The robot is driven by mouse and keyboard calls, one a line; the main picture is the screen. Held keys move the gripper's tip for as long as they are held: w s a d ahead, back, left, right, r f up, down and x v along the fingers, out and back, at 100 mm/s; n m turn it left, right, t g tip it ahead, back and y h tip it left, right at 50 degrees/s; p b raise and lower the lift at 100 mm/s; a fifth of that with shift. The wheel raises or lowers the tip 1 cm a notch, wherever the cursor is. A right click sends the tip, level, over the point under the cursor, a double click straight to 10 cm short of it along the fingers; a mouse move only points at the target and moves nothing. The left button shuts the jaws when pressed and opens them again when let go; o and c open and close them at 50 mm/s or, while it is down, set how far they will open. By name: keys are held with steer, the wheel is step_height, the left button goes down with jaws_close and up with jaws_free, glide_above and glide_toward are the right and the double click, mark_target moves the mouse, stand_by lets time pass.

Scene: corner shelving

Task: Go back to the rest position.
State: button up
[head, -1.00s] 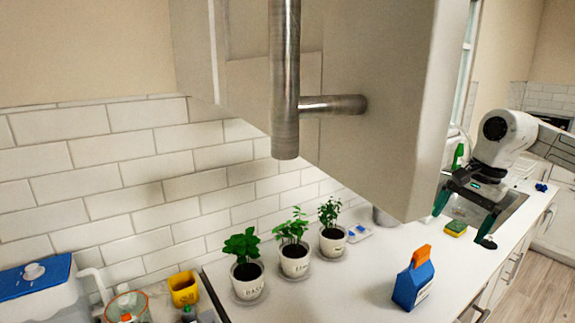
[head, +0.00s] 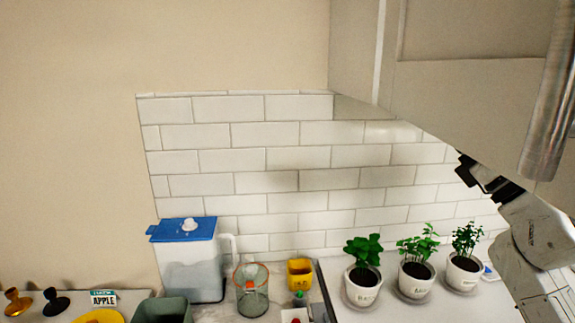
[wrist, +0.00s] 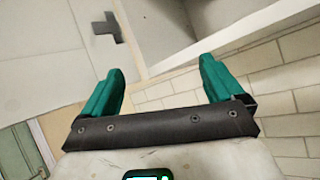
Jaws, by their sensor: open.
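My gripper (wrist: 158,82) shows in the wrist view with its two green fingers spread wide apart. Nothing is between them. Beyond the fingers are the pale cabinet's panels and a tiled wall. In the head view my arm is at the right edge, by the plants and below the cabinet. Its dark end part (head: 487,178) is partly cut off by the cabinet's lower edge, and the fingertips are hidden there.
Potted plants (head: 362,290) (head: 415,285) (head: 464,275) stand below. The wall above the pitcher is bare.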

steer(key=s+d+f+m+g+h, duration=0.2)
steer(key=f+m+h, duration=0.4)
steer(key=f+m, duration=0.45)
steer(key=s+d+f+m+g+h, duration=0.1)
steer(key=s+f+m+g+h, duration=0.1)
steer(key=f+m+h, duration=0.65)
steer(key=s+d+f+m+g+h, duration=0.2)
steer(key=f+m+h, duration=0.1)
steer(key=f+m, duration=1)
steer(key=s+a+f+m+g+y+b, duration=0.2)
steer(key=s+f+g+b, duration=0.3)
steer(key=s+f, duration=1.1)
steer(key=s+a+f+m+g+y+b, duration=0.2)
steer(key=s+f+m+g+b, duration=0.3)
steer(key=s+f, duration=1.2)
step_height(320, 180, down, 2)
steer(key=a+g, duration=0.1)
steer(key=g, duration=0.3)
steer(key=shift+s+f+m, duration=0.15)
steer(key=shift+f+m, duration=0.05)
steer(key=shift+m, duration=0.1)
steer(key=shift+y, duration=0.25)
steer(key=shift+c, duration=0.2)
